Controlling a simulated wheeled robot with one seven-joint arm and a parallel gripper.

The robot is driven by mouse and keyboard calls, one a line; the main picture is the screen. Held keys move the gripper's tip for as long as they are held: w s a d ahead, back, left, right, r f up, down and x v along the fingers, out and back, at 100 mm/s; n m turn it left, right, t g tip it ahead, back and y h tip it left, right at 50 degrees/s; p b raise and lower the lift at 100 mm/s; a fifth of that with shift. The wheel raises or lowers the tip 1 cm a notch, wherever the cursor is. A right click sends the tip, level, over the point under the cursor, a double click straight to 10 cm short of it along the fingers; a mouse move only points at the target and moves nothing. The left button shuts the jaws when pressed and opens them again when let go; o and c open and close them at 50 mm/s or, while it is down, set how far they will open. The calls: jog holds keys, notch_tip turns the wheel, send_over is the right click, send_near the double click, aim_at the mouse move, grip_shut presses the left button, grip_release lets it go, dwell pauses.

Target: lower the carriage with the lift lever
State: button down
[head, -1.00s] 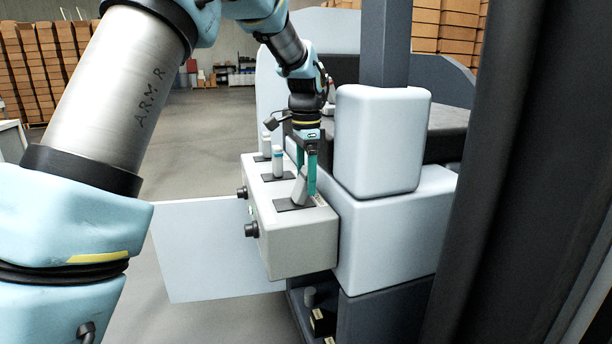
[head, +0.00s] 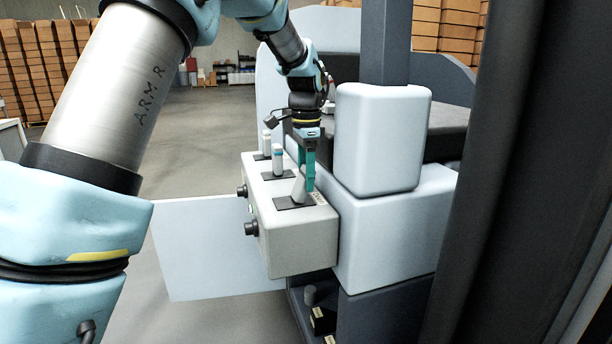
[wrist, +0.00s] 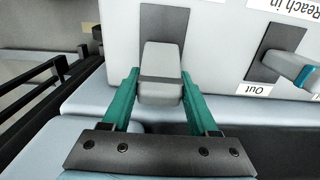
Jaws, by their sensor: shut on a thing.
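The lift lever is the grey lever (head: 299,190) nearest me on the light grey control box (head: 296,245), standing in a dark slot plate. My gripper (head: 308,176) points down at it from above, with its teal fingers at the lever. In the wrist view the lever (wrist: 160,62) sits between the two teal fingers of my gripper (wrist: 159,88), which are shut on it. The fingers partly hide the lever in the head view. The carriage cannot be made out for certain.
Two more levers, one with a blue band (head: 278,158) and a pale one (head: 266,143), stand farther along the box. Black knobs (head: 251,228) stick out of its left face. A rounded white housing (head: 376,140) rises close to the right of my gripper.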

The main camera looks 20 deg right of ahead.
aim_at(297, 185)
dwell(0.4)
jog(key=shift+w+a+f+h+b, duration=0.1)
jog(key=shift+a+h+b, duration=0.4)
jog(key=shift+b, duration=0.4)
jog(key=a+h+b, duration=0.1)
jog(key=h+b, duration=0.1)
jog(key=b, duration=0.1)
jog(key=shift+w+a, duration=0.1)
jog(key=shift+a, duration=0.1)
jog(key=shift+a+h+b, duration=0.3)
jog(key=shift+h+b, duration=0.2)
jog(key=shift+b, duration=0.45)
jog(key=shift+a+r+g, duration=0.1)
jog(key=shift+r+g, duration=0.2)
jog(key=shift+c, duration=0.8)
grip_release()
